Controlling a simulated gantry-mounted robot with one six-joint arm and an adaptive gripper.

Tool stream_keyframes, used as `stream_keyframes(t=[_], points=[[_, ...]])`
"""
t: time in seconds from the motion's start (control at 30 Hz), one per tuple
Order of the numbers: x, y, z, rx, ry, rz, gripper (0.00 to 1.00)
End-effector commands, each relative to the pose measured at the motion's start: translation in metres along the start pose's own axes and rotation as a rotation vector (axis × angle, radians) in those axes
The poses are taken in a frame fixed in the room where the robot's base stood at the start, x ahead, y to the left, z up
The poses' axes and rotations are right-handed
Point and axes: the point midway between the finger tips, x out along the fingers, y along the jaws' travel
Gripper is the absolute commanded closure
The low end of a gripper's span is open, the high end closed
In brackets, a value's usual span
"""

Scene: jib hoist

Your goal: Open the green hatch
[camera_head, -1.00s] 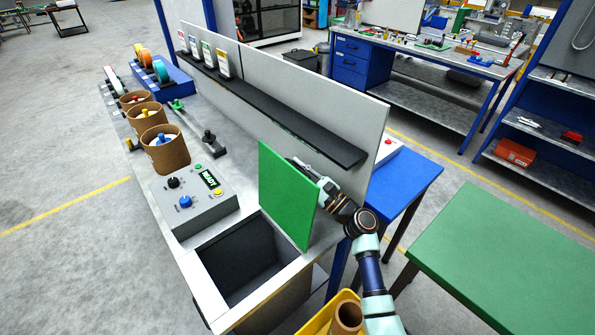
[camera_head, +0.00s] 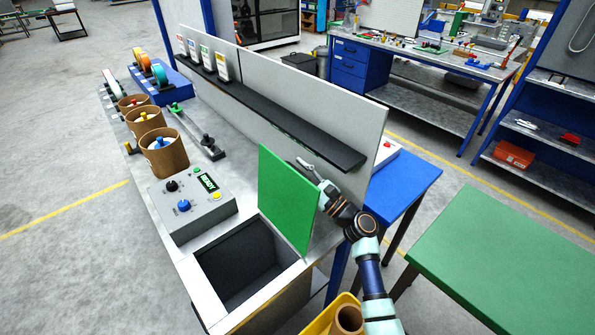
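The green hatch (camera_head: 287,200) stands raised, close to upright, along the right side of a dark square opening at the near end of the bench. The opening (camera_head: 241,262) is uncovered and looks empty. My gripper (camera_head: 309,167) is behind the hatch, at its upper right edge, between the hatch and the grey back panel. The hatch hides part of the gripper. I cannot tell whether its fingers touch the hatch or whether they are open or shut.
A grey control box (camera_head: 193,205) with knobs and a display reading READY sits just beyond the opening. The grey back panel (camera_head: 300,98) with a black ledge (camera_head: 290,125) stands close behind my gripper. A yellow bin (camera_head: 322,320) and a green table (camera_head: 510,262) are nearby.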

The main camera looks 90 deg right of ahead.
Motion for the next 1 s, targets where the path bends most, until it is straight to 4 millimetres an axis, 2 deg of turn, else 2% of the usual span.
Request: stream_keyframes(t=[0.17, 0.4, 0.5, 0.7, 1.0], points=[[-0.026, -0.001, -0.001, 0.001, 0.003, -0.003, 0.61], [-0.086, -0.001, -0.001, 0.0, 0.003, -0.004, 0.61], [-0.104, -0.001, -0.001, 0.0, 0.003, -0.003, 0.61], [-0.119, 0.0, 0.0, 0.001, 0.0, 0.0, 0.61], [-0.119, 0.0, 0.0, 0.0, 0.0, 0.0, 0.61]])
